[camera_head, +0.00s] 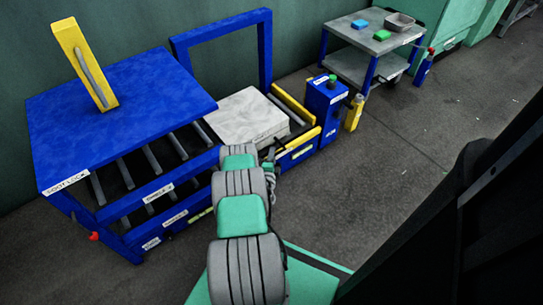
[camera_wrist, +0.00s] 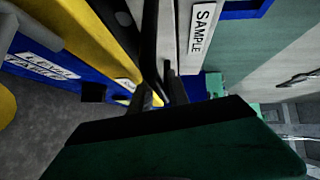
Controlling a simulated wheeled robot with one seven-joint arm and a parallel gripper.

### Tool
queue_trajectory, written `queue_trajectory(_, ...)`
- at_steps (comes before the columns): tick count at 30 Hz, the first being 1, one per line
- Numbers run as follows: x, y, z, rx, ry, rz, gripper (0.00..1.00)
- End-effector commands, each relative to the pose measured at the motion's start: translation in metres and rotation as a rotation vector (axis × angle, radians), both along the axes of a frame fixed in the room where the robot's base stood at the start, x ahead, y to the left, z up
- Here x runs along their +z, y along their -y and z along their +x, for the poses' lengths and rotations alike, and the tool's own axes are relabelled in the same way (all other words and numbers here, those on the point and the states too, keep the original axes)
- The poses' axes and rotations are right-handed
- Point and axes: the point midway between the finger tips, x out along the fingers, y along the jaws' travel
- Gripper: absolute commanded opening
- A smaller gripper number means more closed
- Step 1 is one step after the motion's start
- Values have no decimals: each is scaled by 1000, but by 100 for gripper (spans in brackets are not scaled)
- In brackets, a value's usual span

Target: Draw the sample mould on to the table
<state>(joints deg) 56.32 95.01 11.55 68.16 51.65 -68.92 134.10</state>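The sample mould, a pale grey flat slab (camera_head: 247,117), lies inside the blue frame at the right end of the rollers in the head view. In the wrist view its pale side (camera_wrist: 185,50) carries a "SAMPLE" label (camera_wrist: 205,28). My gripper (camera_wrist: 162,95) is close to that labelled side, its dark fingers near a dark bar (camera_wrist: 150,40) beside the mould. Whether the fingers grip the bar is unclear. The blue table (camera_head: 120,105) with a yellow lever stands to the left, over grey rollers (camera_head: 150,158).
A yellow rail (camera_head: 292,105) borders the mould's right side. A blue control box (camera_head: 326,102) with a green button stands right of it, beside a yellow bottle (camera_head: 354,112). A grey trolley (camera_head: 372,38) stands at the back right. The floor between is clear.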

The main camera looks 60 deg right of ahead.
Motion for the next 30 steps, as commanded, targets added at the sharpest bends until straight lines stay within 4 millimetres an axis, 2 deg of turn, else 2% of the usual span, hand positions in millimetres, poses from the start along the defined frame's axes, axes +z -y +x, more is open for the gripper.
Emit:
queue_trajectory(1,-5,7,2,-2,2,0,22)
queue_trajectory(4,-4,16,5,0,0,0,22)
queue_trajectory(12,-2,17,8,5,-2,1,22)
queue_trajectory(21,-2,17,9,5,-2,1,0)
queue_trajectory(30,-2,17,9,5,-2,1,0)
